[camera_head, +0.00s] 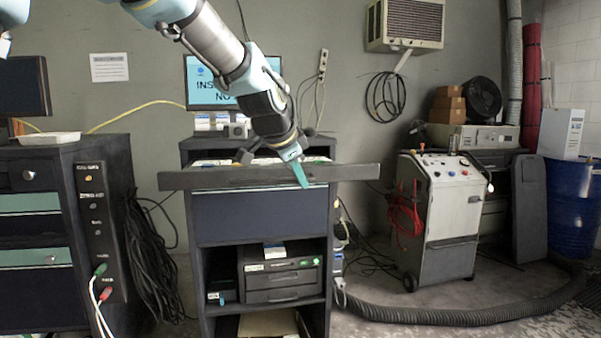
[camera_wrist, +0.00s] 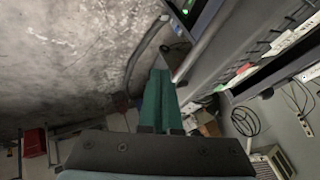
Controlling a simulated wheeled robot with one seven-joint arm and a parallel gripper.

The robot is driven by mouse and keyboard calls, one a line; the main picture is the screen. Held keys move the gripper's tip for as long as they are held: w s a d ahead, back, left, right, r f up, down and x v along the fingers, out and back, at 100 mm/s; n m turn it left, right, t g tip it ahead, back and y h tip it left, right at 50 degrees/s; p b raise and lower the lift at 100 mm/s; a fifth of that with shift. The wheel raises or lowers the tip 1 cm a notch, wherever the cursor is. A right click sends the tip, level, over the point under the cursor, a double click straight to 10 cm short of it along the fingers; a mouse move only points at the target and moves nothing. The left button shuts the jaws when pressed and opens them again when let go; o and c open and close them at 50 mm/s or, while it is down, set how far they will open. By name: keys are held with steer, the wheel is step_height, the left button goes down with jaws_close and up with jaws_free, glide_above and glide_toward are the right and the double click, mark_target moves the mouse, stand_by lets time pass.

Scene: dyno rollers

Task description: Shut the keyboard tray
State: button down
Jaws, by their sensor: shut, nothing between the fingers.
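The keyboard tray (camera_head: 230,179) has a long dark front bar that sticks out past both sides of the dark cabinet. It appears pulled out in front of the cabinet, though how far is hard to tell. My gripper (camera_head: 303,182) comes down from above, with its teal fingers in front of the bar, right of its middle. In the wrist view my gripper (camera_wrist: 159,76) shows its teal fingers shut together with nothing between them. A grey edge, probably the tray's bar, runs up and right from near the fingertips. Whether they touch is unclear.
The cabinet (camera_head: 245,218) holds a printer (camera_head: 282,275) on a lower shelf, and a monitor (camera_head: 222,84) stands behind. A dark cabinet with cables is at left. A white wheeled machine (camera_head: 438,222) stands at right, with a thick hose (camera_head: 450,318) on the floor.

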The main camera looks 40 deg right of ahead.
steer(key=shift+w+d, duration=0.2)
steer(key=shift+w, duration=0.25)
steer(key=shift+w, duration=0.1)
